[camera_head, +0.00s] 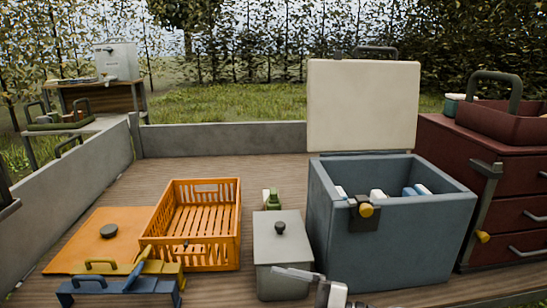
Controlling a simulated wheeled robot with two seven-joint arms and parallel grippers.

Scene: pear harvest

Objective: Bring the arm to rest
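A grey and white metal part at the bottom edge, right of centre, looks like my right gripper (306,279). It is mostly cut off by the frame, and I cannot tell whether its fingers are open or shut. It shows in front of the right side of the grey lidded bin (283,250), and I cannot tell whether they touch. No held object shows at it. My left gripper is not in view.
A blue-grey cooler (395,245) stands open with several white and blue items inside. Left are an empty orange crate (240,225), an orange board (95,240) and yellow and blue handled tools (120,285). A dark red drawer cabinet (495,180) stands right.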

